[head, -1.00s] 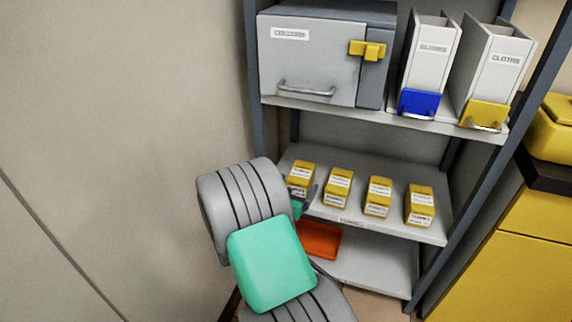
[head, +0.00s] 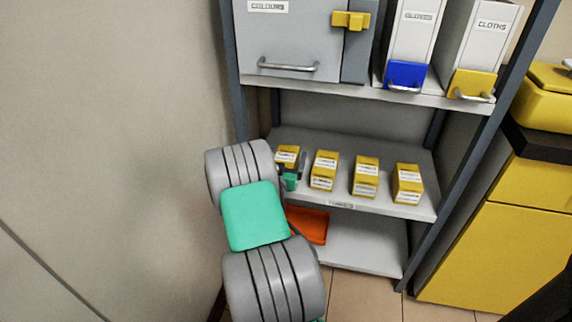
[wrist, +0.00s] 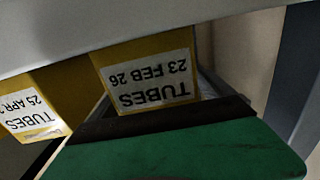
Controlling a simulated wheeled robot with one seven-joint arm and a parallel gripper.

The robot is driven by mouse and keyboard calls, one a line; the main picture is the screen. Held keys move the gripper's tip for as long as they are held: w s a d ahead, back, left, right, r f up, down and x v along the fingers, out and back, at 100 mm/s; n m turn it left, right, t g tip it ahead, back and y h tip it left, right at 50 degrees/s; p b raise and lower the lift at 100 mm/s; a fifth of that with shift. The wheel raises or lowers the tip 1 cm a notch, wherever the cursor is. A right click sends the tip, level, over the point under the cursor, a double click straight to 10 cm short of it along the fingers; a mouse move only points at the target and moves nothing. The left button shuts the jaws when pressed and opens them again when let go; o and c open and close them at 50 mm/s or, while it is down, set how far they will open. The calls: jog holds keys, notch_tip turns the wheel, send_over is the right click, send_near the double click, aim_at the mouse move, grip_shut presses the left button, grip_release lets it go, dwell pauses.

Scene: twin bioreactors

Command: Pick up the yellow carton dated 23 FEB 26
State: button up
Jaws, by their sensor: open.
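The yellow carton dated 23 FEB 26 (wrist: 150,75) fills the middle of the wrist view, its white TUBES label upside down there. In the head view it matches the leftmost carton (head: 288,152) on the middle shelf, its lower front partly hidden by my gripper (head: 291,171). My gripper is open and faces the labelled front, with a dark finger on either side of the carton in the wrist view. I cannot tell whether the fingers touch it. The green part of my gripper covers the bottom of the wrist view.
A similar carton (wrist: 30,112), its date partly cut off, stands close beside it. Further cartons (head: 366,177) line the middle shelf (head: 420,212). The upper shelf (head: 330,91) is above. An orange tray (head: 308,226) sits below. A wall is on the left.

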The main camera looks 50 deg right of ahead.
jog(key=c, duration=1.6)
